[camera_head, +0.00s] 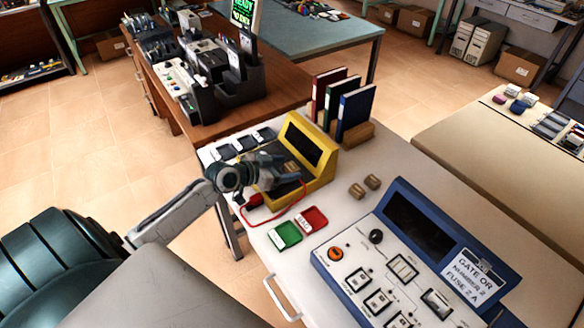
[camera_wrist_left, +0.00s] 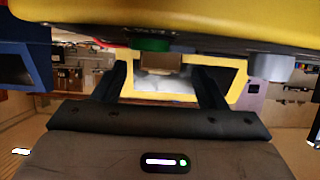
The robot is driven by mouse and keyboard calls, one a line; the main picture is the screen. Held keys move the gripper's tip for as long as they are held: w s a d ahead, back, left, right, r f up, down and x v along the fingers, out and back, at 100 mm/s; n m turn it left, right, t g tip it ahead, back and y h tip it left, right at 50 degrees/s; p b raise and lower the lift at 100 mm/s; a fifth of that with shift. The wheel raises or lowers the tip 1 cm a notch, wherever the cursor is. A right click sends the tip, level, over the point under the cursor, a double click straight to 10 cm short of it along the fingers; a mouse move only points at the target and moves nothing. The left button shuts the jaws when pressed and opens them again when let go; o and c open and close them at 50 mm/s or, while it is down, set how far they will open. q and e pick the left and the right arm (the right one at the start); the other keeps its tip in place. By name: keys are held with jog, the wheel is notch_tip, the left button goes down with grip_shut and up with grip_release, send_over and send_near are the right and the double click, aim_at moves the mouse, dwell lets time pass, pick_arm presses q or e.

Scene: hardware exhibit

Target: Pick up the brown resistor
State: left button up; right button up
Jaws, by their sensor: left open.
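A small brown block (camera_head: 291,167), which looks like the brown resistor, is at the yellow tester (camera_head: 320,178), just below its dark screen. In the left wrist view a brown block (camera_wrist_left: 160,62) shows between my fingers, beside a green round part. My left gripper (camera_head: 284,172) reaches in from the left over the tester's front. Its fingers (camera_wrist_left: 163,85) are apart in the left wrist view, and I see no contact with the block. Two more brown blocks lie on the white table, one (camera_head: 356,190) beside the other (camera_head: 373,181). My right gripper is not in view.
A red cable (camera_head: 262,222) loops beside the tester. A green tray (camera_head: 285,236) and a red tray (camera_head: 312,219) lie in front. A blue-edged control panel (camera_head: 400,265) stands to the right. Binders (camera_head: 355,110) stand behind. The white table (camera_head: 345,215) is bare around the two loose blocks.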

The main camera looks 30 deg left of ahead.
pick_arm(q)
jog(key=shift+w+d+f, duration=0.3)
jog(key=shift+w, duration=0.3)
jog(key=c, duration=1)
jog(key=shift+c, duration=0.2)
